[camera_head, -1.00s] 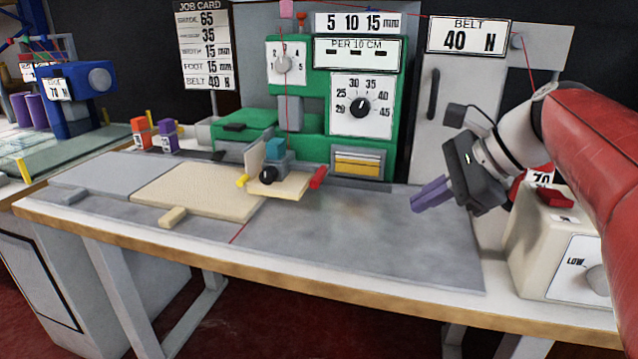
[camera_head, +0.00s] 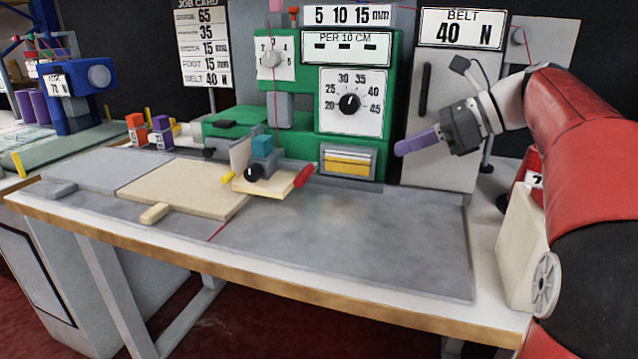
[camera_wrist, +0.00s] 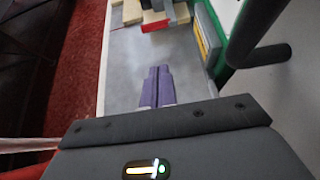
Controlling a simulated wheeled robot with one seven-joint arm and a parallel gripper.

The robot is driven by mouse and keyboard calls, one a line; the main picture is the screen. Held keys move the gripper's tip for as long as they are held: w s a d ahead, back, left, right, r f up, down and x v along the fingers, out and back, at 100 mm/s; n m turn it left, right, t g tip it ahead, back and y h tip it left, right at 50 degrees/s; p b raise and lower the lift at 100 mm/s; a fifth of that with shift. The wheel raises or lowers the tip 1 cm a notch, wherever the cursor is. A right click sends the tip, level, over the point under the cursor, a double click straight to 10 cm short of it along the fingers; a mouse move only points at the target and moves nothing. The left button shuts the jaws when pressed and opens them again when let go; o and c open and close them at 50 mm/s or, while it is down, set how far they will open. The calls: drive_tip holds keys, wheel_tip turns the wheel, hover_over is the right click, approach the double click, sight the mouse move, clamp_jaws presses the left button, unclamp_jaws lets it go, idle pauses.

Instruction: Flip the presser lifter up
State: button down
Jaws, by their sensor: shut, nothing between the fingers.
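The green machine (camera_head: 302,144) stands at the back of the table. At its front is a teal and grey presser block (camera_head: 262,150) with a black ball knob (camera_head: 252,172), a yellow tab (camera_head: 228,177) and a red lever-like bar (camera_head: 303,175). No part is labelled as the lifter, so I cannot tell which it is. My gripper (camera_head: 400,149) is shut and empty, its purple fingers pointing left, right of the machine and above the table. In the wrist view the fingers (camera_wrist: 159,72) are together, with the red bar (camera_wrist: 155,22) apart beyond them.
A grey cabinet (camera_head: 440,120) with a dark vertical handle (camera_head: 424,90) stands behind my gripper. A cream box (camera_head: 520,245) is at the table's right end. A beige board (camera_head: 185,187) lies left of the machine's front. The table's right half is clear.

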sight(309, 171)
drive_tip(key=b+x, duration=0.2)
drive_tip(key=x, duration=1.6)
drive_tip(key=shift+a+f+b, duration=0.25)
drive_tip(key=shift+b, duration=0.15)
wheel_tip(309, 171, up, 3)
drive_tip(key=p, duration=0.4)
drive_tip(key=shift+r, duration=0.25)
drive_tip(key=shift+f, duration=0.15)
drive_tip(key=v, duration=0.7)
drive_tip(key=shift+d, duration=0.35)
drive_tip(key=shift+s, duration=0.1)
